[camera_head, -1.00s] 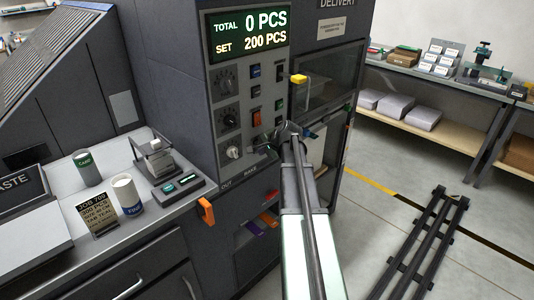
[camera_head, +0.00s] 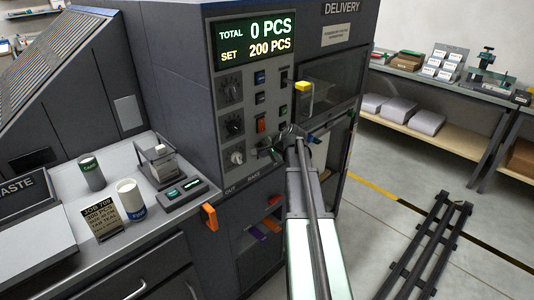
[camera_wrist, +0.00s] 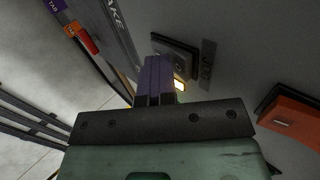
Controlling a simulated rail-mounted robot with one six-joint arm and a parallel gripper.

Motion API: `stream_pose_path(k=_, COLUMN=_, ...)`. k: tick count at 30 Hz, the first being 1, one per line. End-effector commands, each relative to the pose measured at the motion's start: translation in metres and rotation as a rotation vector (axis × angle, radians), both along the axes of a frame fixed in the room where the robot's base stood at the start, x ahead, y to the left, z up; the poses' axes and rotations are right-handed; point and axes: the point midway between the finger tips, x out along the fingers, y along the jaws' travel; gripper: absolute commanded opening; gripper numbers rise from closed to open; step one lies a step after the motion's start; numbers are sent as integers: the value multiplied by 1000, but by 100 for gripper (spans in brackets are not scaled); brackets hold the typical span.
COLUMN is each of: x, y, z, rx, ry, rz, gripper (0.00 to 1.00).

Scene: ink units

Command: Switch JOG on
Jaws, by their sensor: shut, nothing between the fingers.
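The control panel (camera_head: 221,100) is on the front of the grey machine, under the display. In the wrist view a dark square switch (camera_wrist: 178,50) has a label beside it that seems to read JOG (camera_wrist: 207,62). My gripper (camera_wrist: 158,62) is shut and empty, its purple fingers together in front of the lower left part of that switch; I cannot tell whether they touch. A small yellow light (camera_wrist: 180,86) glows just right of the fingers. In the head view my gripper (camera_head: 270,150) is low on the panel and covers the switch area.
An orange rocker (camera_head: 261,125) is above my gripper and shows large at right in the wrist view (camera_wrist: 292,116). Knobs (camera_head: 236,157) line the panel's left side. The delivery window (camera_head: 330,80) is to the right. An orange handle (camera_head: 209,217) sticks out below left.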

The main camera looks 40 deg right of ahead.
Motion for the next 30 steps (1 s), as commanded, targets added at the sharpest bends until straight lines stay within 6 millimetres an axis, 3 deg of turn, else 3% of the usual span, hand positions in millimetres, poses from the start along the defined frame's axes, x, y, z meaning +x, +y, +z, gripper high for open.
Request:
stream_pose_path(k=9, x=-4, y=0, z=-1, rx=-1, ry=-1, rz=1, gripper=0)
stream_pose_path(k=16, x=-42, y=2, z=-7, rx=0, ry=-1, rz=8, gripper=0)
stream_pose_path(k=18, x=-56, y=-1, z=15, rx=1, ry=-1, rz=7, gripper=0)
stream_pose_path(k=21, x=-77, y=-4, z=29, rx=1, ry=-1, rz=6, gripper=0)
stream_pose_path(k=30, x=-117, y=-10, z=50, rx=0, ry=-1, rz=8, gripper=0)
